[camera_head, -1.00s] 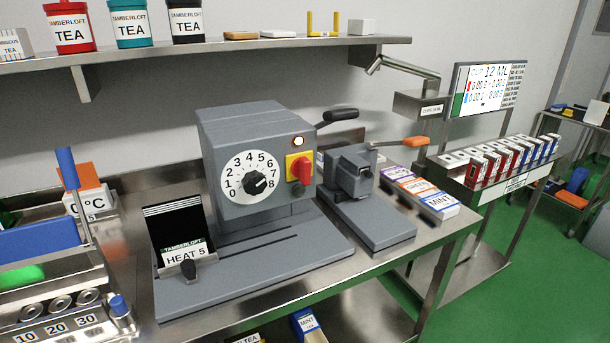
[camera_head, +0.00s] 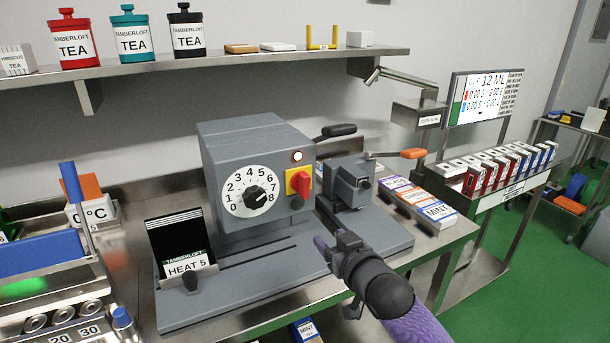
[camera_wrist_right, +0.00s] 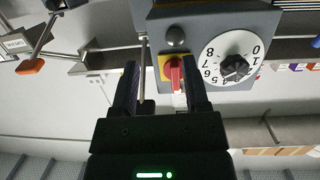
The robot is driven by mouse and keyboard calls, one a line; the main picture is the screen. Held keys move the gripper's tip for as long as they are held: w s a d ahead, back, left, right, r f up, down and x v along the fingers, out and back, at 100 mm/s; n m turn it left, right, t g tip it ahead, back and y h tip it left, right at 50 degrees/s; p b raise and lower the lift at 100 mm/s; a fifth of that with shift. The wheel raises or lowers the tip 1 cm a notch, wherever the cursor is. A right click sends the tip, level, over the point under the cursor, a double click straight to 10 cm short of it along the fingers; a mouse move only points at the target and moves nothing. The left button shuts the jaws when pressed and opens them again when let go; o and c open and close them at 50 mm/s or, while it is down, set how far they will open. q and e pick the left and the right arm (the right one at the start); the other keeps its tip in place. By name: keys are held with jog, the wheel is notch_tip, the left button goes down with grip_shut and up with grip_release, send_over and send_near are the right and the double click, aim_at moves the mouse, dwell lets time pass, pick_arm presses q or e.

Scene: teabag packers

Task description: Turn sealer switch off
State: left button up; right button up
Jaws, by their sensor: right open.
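The grey sealer (camera_head: 255,150) stands on the steel bench with a numbered dial (camera_head: 249,191) on its front. Its red switch (camera_head: 299,182) on a yellow plate sits right of the dial, with a lit lamp (camera_head: 297,156) above it. The switch also shows in the right wrist view (camera_wrist_right: 174,74), upside down, beyond and between my fingers. My right gripper (camera_head: 328,222) is open, below and right of the switch in the head view; in the right wrist view the gripper (camera_wrist_right: 160,80) looks empty. I cannot tell any contact. My left gripper is not in view.
A black-handled lever (camera_head: 338,131) juts from the sealer's right side. A smaller grey press (camera_head: 350,182) with an orange handle stands close to the right. A black pouch (camera_head: 180,243) stands at the sealer's left. Tea boxes (camera_head: 436,212) lie further right.

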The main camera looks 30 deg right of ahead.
jog(key=t, duration=0.2)
send_near(307, 183)
jog(key=w, duration=0.1)
jog(key=shift+y, duration=0.4)
jog(key=w, duration=0.4)
jog(key=w+b, duration=0.1)
jog(key=w, duration=0.4)
jog(key=shift+w+d+b, duration=0.15)
jog(key=shift+d+b, duration=0.05)
jog(key=shift+b, duration=0.1)
jog(key=shift+w, duration=0.4)
grip_shut()
